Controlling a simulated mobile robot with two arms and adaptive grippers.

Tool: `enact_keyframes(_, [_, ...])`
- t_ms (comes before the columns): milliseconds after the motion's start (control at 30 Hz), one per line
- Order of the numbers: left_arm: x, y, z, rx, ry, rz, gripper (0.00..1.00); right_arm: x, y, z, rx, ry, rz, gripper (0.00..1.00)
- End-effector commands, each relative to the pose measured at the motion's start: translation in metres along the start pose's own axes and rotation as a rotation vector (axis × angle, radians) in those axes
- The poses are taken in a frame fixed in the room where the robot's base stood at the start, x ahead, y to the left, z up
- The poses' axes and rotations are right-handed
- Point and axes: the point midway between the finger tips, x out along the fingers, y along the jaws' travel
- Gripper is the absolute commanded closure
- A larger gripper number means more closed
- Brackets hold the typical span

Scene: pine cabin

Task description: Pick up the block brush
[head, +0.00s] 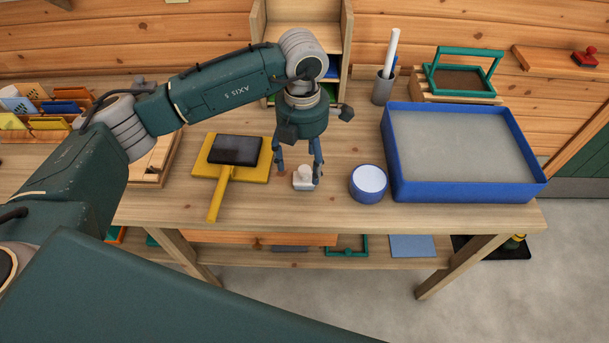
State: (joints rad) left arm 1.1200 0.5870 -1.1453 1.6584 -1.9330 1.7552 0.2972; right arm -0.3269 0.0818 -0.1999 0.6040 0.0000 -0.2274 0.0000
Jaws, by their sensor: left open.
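My left gripper (299,174) points down over the table, its fingers spread. A small white item (303,181) with a rounded top sits on the table between and just in front of the fingertips; it may be the block brush, but it is small and partly hidden by a finger. I cannot tell whether the fingers touch it. A yellow paddle (219,199) with a handle lies to the left, with a dark block (235,150) on top of it; I cannot tell whether that block is a brush. My right gripper is not in view.
A round blue pot (368,184) with a pale top stands just right of the gripper. Beyond it is a large blue tray (468,195) with grey contents. A grey cup (382,90) and an open wooden shelf (342,45) stand behind.

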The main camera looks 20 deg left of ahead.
Motion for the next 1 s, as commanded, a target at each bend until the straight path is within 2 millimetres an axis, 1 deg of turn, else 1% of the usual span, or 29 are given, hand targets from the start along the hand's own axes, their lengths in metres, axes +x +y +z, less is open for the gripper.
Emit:
enact_keyframes(67, [0.005, -0.001, -0.001, 0.000, 0.003, -0.001, 0.34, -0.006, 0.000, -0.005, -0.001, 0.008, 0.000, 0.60])
enact_keyframes(167, [0.018, -0.004, -0.001, 0.000, 0.005, -0.002, 0.34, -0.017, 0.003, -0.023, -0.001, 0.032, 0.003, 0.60])
enact_keyframes(200, [0.025, -0.006, -0.001, 0.000, 0.005, -0.004, 0.34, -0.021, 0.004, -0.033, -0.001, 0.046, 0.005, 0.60])
enact_keyframes(300, [0.041, -0.005, 0.000, -0.001, 0.004, -0.002, 0.34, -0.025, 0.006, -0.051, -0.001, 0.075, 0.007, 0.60])
enact_keyframes(333, [0.044, -0.005, 0.000, -0.001, 0.003, -0.002, 0.34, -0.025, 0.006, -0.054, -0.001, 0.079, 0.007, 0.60])
enact_keyframes(467, [0.051, -0.005, 0.001, 0.000, 0.000, -0.001, 0.34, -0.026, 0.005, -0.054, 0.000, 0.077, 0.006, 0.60])
enact_keyframes(633, [0.052, -0.005, 0.001, 0.000, 0.000, 0.000, 0.34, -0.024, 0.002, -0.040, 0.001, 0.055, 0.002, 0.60])
enact_keyframes(667, [0.052, -0.005, 0.001, 0.000, 0.000, 0.000, 0.36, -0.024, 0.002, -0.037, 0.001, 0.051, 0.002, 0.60])
enact_keyframes(700, [0.052, -0.005, 0.001, 0.001, 0.000, 0.000, 0.44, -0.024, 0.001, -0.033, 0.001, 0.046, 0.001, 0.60])
enact_keyframes(767, [0.052, -0.005, 0.001, 0.001, 0.000, 0.000, 0.56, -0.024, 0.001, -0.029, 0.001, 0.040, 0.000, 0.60])
enact_keyframes(800, [0.052, -0.005, 0.001, 0.001, 0.000, 0.000, 0.64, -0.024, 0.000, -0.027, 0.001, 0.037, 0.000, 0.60])
enact_keyframes(867, [0.052, -0.005, 0.001, 0.001, -0.001, 0.000, 0.76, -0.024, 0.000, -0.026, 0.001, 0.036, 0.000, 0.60])
enact_keyframes(900, [0.052, -0.005, 0.001, 0.001, -0.001, 0.000, 0.84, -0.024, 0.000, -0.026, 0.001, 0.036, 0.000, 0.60])
enact_keyframes(933, [0.052, -0.005, 0.001, 0.001, -0.001, 0.000, 0.89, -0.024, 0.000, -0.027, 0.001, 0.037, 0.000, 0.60])
enact_keyframes(967, [0.052, -0.005, 0.001, 0.001, -0.001, 0.000, 0.89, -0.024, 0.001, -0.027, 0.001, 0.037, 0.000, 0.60])
enact_keyframes(1000, [0.051, -0.005, 0.001, 0.001, -0.001, 0.000, 0.93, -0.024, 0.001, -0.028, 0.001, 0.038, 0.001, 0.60])
